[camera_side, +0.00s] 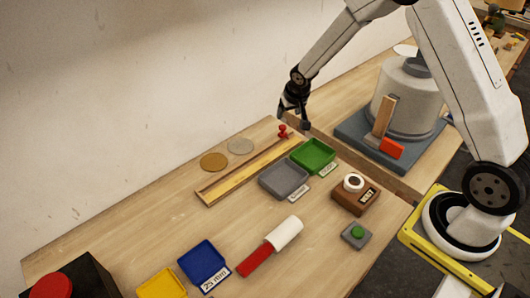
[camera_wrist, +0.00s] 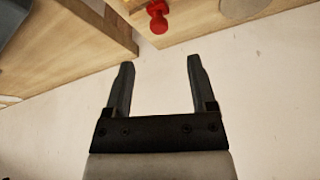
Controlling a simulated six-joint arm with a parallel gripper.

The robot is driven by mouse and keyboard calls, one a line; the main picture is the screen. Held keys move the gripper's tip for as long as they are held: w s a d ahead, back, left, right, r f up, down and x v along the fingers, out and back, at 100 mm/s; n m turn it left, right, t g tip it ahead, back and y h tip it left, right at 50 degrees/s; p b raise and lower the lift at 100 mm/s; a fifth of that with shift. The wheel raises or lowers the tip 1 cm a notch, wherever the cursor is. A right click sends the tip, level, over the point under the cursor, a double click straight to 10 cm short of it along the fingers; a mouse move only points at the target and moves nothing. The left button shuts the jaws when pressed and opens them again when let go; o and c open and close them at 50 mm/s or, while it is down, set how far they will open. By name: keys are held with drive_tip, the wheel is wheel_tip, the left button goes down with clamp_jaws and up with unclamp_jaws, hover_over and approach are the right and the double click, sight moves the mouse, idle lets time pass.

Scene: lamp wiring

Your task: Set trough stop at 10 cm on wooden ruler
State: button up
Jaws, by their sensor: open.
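A long wooden trough (camera_side: 228,183) lies along the far side of the table, with a yellowish strip, which looks like the ruler (camera_side: 250,174), along its near side. Its marks are too small to read. A small red knobbed piece, which looks like the stop (camera_side: 283,131), is at the trough's far right end. It also shows at the top of the wrist view (camera_wrist: 157,17), beyond the fingertips. My gripper (camera_side: 293,123) is above and close to that end of the table. In the wrist view my gripper (camera_wrist: 160,63) is open, with nothing between its fingers.
A green tray (camera_side: 332,158) and a grey tray (camera_side: 265,183) stand in front of the trough. Behind it lie a gold disc (camera_side: 213,162) and a grey disc (camera_side: 240,146). A grey machine (camera_side: 405,95) stands at right. Bare tabletop (camera_side: 135,230) is free at left.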

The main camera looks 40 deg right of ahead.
sight(283, 126)
drive_tip(key=shift+w+d+f, duration=0.25)
drive_tip(key=shift+w, duration=0.1)
drive_tip(key=shift+f, duration=0.1)
drive_tip(key=shift+x, duration=3.8)
drive_tip(key=shift+w, duration=0.1)
clamp_jaws()
